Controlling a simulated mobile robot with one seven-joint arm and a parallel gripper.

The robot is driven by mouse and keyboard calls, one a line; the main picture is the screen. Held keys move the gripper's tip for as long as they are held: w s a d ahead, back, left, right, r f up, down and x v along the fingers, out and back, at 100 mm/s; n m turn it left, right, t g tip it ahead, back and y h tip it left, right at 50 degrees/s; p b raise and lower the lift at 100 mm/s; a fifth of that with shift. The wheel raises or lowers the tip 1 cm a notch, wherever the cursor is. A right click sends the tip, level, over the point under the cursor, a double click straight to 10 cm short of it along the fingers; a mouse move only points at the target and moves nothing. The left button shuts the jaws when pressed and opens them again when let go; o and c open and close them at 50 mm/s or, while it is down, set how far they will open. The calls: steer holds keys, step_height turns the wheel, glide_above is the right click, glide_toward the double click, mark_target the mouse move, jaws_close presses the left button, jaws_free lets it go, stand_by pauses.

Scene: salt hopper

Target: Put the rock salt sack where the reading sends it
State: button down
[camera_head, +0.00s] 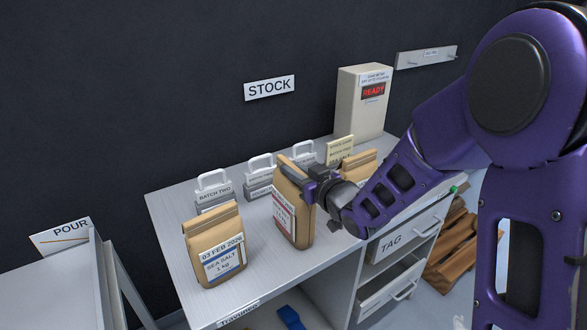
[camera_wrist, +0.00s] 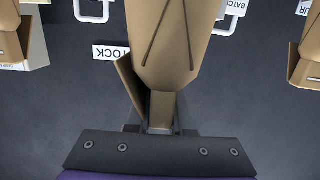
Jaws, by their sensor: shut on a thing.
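My gripper (camera_head: 312,190) is shut on the upper part of a brown paper sack with a red-striped label (camera_head: 284,216). The label's small print is too blurred to read. The sack is near upright, slightly tilted, at the counter's middle; I cannot tell if its base touches the top. In the wrist view the sack (camera_wrist: 175,50) runs up from between the fingers. A meter box (camera_head: 362,105) at the back right shows READY in red on its display (camera_head: 373,91). A sea salt sack (camera_head: 215,247), dated 03 FEB 2026, stands front left. Another brown sack (camera_head: 358,166) is partly hidden behind my arm.
Several white-handled grey blocks, one labelled BATCH TWO (camera_head: 214,192), line the counter (camera_head: 172,216) back. A yellow note card (camera_head: 340,150) stands behind my gripper. A TAG drawer (camera_head: 393,246) is below right. A POUR sign (camera_head: 64,237) stands by a left stand. A STOCK sign (camera_head: 269,88) hangs behind.

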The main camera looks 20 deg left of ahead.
steer(key=c, duration=0.8)
jaws_free()
steer(key=shift+d+r, duration=0.1)
steer(key=shift+r, duration=0.1)
steer(key=v, duration=1.2)
steer(key=shift+f+p, duration=0.15)
steer(key=shift+p, duration=0.3)
steer(key=shift+w, duration=0.1)
